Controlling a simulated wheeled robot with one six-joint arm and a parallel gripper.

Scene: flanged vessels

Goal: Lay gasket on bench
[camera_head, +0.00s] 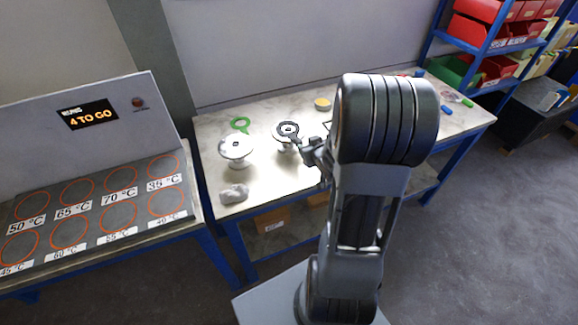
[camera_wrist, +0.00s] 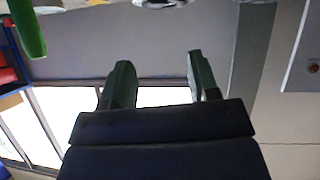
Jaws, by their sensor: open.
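In the head view a dark ring gasket with a tab (camera_head: 287,129) shows over the top of the second white flanged vessel (camera_head: 284,146). Its tab points toward my gripper (camera_head: 310,152), which is just to the right. A green ring gasket with a tab (camera_head: 240,122) lies on the bench (camera_head: 275,182) behind the first flanged vessel (camera_head: 236,150). In the wrist view my gripper (camera_wrist: 160,80) has its two fingers apart with nothing visible between them. A pale rounded piece (camera_wrist: 160,3) is cut off at the top edge. I cannot tell whether a finger touches the dark tab.
A grey lump (camera_head: 234,193) lies at the bench's front left. A yellow round item (camera_head: 322,104) lies at the back. My arm hides the bench's middle right. A panel with marked circles (camera_head: 90,205) stands left. Shelves with red bins (camera_head: 480,30) stand right. The bench's front middle is clear.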

